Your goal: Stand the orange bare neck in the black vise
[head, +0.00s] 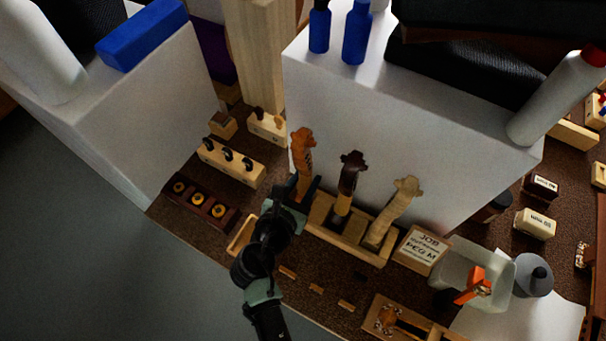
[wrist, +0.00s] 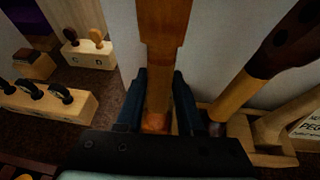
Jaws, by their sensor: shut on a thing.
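The orange bare neck (head: 302,153) stands roughly upright, scroll up, at the left end of a wooden rack (head: 335,232). My gripper (head: 296,193) is shut on its lower part. In the wrist view the neck (wrist: 163,50) rises between the two dark fingers of my gripper (wrist: 158,100). The fingers hide part of its lower end, so I cannot tell whether it still sits in the rack. I cannot make out the black vise in either view.
A dark neck (head: 349,178) and a pale neck (head: 393,210) stand in the rack to the right. A white block (head: 420,125) rises close behind. A peg holder (head: 232,163) is at left, and a job card block (head: 422,250) and a clear tub (head: 455,268) at right.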

